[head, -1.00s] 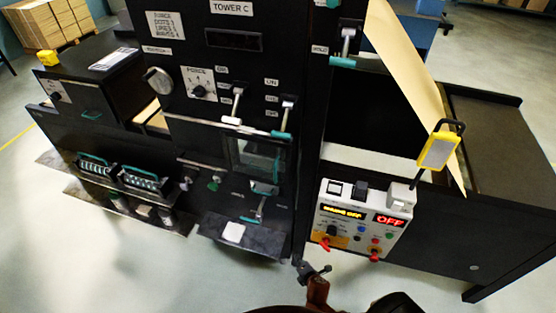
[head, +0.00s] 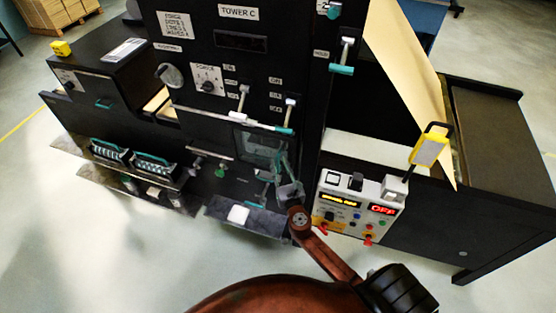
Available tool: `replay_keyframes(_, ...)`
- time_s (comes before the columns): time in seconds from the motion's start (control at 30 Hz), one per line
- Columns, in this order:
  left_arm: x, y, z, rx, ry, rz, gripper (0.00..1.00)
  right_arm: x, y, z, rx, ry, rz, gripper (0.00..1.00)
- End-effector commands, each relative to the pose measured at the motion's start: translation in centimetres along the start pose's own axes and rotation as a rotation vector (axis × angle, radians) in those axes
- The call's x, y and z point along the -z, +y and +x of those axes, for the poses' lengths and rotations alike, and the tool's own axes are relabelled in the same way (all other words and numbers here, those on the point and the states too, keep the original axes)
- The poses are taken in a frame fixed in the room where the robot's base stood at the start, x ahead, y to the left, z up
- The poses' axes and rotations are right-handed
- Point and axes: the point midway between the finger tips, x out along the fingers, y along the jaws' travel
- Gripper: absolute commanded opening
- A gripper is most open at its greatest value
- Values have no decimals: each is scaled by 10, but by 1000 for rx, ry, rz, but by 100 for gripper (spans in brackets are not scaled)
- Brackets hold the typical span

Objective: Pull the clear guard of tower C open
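Tower C is a tall black machine with a "TOWER C" label (head: 239,12) at its top. Its clear guard (head: 256,148) is a see-through pane low on the front face, under a light horizontal bar. It appears closed against the face. My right gripper (head: 283,172) is at the lower right of the guard, small and grey, at the end of my copper-coloured arm. It overlaps the pane's right edge. I cannot tell if it touches the guard, or whether its fingers are open or shut. My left gripper is not in view.
A white control box (head: 358,202) with a lit red "OFF" display stands just right of my arm. A dark ledge (head: 262,222) with a white pad (head: 238,214) juts out below the guard.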

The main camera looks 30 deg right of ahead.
Motion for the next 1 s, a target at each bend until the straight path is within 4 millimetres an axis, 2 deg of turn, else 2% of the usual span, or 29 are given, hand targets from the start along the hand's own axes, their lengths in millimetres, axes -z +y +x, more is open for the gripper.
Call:
replay_keyframes(0.1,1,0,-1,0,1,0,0,0,0,15,-1,0,-1,26)
replay_keyframes(0.2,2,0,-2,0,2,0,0,0,0,22,-1,1,0,26)
replay_keyframes(0.53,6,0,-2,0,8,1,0,1,0,24,-1,2,1,26)
replay_keyframes(0.9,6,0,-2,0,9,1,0,1,0,24,-1,2,1,0)
replay_keyframes(1.0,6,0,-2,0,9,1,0,1,0,24,-1,2,1,0)
